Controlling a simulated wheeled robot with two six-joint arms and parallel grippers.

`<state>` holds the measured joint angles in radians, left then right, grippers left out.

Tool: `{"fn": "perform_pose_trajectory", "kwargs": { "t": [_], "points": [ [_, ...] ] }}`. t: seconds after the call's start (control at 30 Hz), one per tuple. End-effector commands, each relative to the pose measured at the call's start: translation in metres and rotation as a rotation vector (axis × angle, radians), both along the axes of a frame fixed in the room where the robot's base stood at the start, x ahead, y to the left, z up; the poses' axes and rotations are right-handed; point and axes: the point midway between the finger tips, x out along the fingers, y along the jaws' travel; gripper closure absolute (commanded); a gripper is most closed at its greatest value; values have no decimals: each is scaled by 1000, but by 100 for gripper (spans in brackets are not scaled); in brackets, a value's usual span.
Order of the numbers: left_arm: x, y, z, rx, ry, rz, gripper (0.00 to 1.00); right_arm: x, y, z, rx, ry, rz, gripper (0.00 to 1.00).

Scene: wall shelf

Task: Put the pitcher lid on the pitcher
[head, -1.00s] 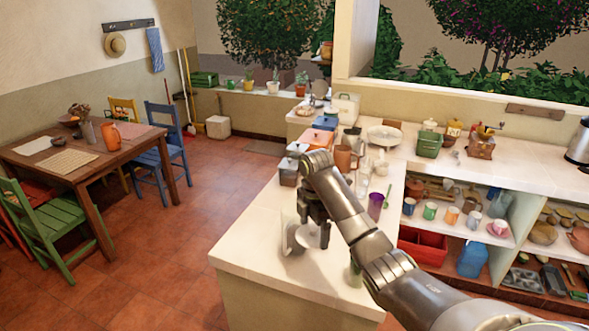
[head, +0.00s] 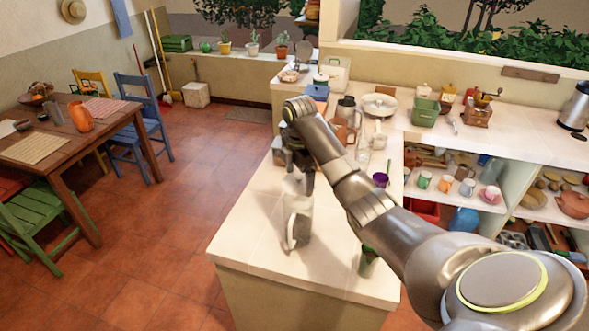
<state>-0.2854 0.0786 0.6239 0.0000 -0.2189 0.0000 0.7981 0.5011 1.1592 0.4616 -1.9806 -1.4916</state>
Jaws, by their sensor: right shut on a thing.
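The clear, greyish pitcher (head: 300,222) stands upright near the front left part of the white counter, with its handle towards the front. My right gripper (head: 302,180) points down directly over the pitcher's top and is shut on the pitcher lid (head: 293,186). The lid shows as a small whitish patch at the pitcher's mouth, partly hidden by the fingers. I cannot tell whether it touches the rim. My left gripper is out of view.
A dark green thing (head: 368,262) stands at the counter's front right, partly behind my arm.

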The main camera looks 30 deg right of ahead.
Motion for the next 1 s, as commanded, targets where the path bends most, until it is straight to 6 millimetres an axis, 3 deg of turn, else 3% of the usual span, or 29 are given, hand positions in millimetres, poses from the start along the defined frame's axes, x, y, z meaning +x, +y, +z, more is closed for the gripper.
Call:
{"fn": "perform_pose_trajectory", "kwargs": {
  "t": [0.1, 0.23, 0.37, 0.6, 1.0],
  "points": [
    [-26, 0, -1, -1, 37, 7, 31, 0, 1, -12, 1, 1, 0, 34],
    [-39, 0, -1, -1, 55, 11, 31, 0, 1, -25, 1, 2, 0, 34],
    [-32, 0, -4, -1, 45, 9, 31, 0, 0, -36, 0, 0, 1, 34],
    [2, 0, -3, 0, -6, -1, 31, 0, 0, -45, 0, 0, 1, 34],
    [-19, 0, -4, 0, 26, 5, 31, 0, 0, -46, 0, -1, 1, 34]
  ]
}}
